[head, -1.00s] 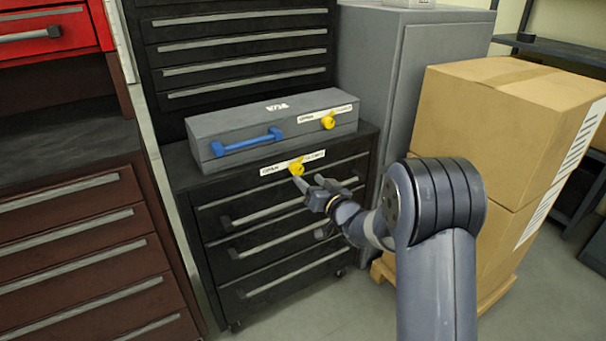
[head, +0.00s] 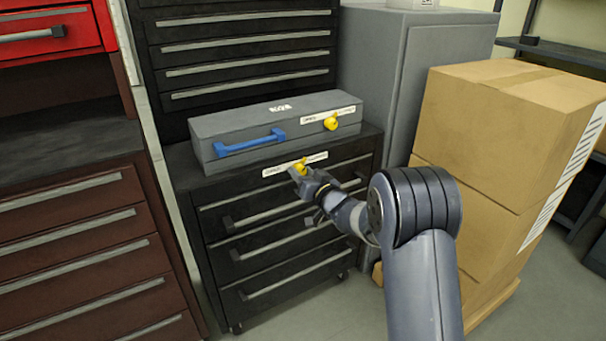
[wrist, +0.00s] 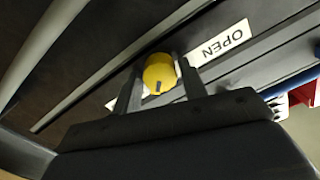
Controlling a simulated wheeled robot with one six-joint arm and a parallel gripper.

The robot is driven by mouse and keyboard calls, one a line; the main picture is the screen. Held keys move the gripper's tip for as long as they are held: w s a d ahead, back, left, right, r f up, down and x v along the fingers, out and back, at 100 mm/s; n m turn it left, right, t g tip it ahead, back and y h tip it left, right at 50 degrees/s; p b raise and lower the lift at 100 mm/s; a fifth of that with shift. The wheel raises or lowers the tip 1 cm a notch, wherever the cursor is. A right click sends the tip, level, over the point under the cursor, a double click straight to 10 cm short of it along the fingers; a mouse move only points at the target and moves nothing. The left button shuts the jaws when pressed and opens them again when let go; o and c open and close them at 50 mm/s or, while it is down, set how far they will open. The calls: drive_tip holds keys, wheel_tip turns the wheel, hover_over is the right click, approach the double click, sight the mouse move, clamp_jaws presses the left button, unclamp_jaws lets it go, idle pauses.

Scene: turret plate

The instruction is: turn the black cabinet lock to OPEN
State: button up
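The yellow lock knob (head: 301,164) is on the top front of the black cabinet (head: 230,195), between two white labels. In the wrist view the round yellow knob (wrist: 159,73) has a small dark mark near its lower edge. A label reading OPEN (wrist: 221,43) lies to its upper right. My gripper (head: 302,178) is at the knob in the head view. In the wrist view my gripper (wrist: 158,82) has one finger on each side of the knob, spread apart. A narrow gap shows on the left; contact on the right is unclear. The other label is mostly hidden.
A grey case (head: 225,128) with a blue handle (head: 250,142) and its own yellow knob (head: 331,123) lies on the cabinet top. Cardboard boxes (head: 480,130) stand close to the right of my arm. Brown drawers (head: 75,240) stand at the left.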

drive_tip(key=c, duration=0.6)
drive_tip(key=n+b, duration=0.2)
drive_tip(key=n, duration=0.1)
drive_tip(key=shift+f+b, duration=0.15)
drive_tip(key=shift+b, duration=0.25)
drive_tip(key=n+b, duration=0.2)
drive_tip(key=n, duration=0.1)
drive_tip(key=shift+n, duration=0.4)
drive_tip(key=n+b, duration=0.4)
drive_tip(key=n, duration=0.1)
drive_tip(key=n+b, duration=0.3)
drive_tip(key=n, duration=0.2)
drive_tip(key=shift+s+n+b, duration=0.1)
drive_tip(key=shift+n+b, duration=0.25)
drive_tip(key=shift+n, duration=0.05)
